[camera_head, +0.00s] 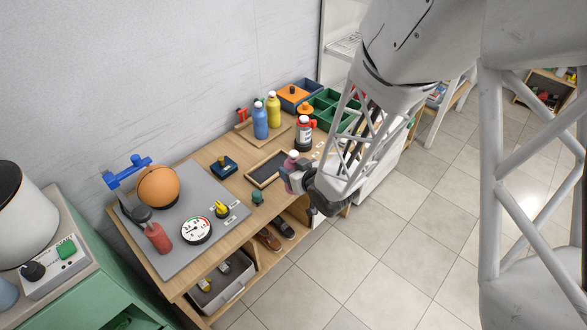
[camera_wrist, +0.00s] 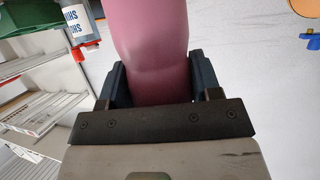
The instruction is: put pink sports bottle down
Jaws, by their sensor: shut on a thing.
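The pink sports bottle (camera_wrist: 150,45) fills the top middle of the wrist view, between the two dark fingers of my gripper (camera_wrist: 152,85). The gripper is shut on it. In the head view a small part of the pink bottle (camera_head: 292,158) shows at my gripper (camera_head: 289,178), by the front edge of the wooden table (camera_head: 232,185). Most of the bottle is hidden there by the gripper and arm. I cannot tell whether its base touches anything.
A blue bottle (camera_head: 260,121) and a yellow bottle (camera_head: 273,110) stand on a wooden tray at the back. A white bottle with red parts (camera_head: 304,134) stands nearby. A dark framed tray (camera_head: 267,168) lies left of my gripper. A grey board (camera_head: 180,225) carries a basketball (camera_head: 158,186) and a gauge.

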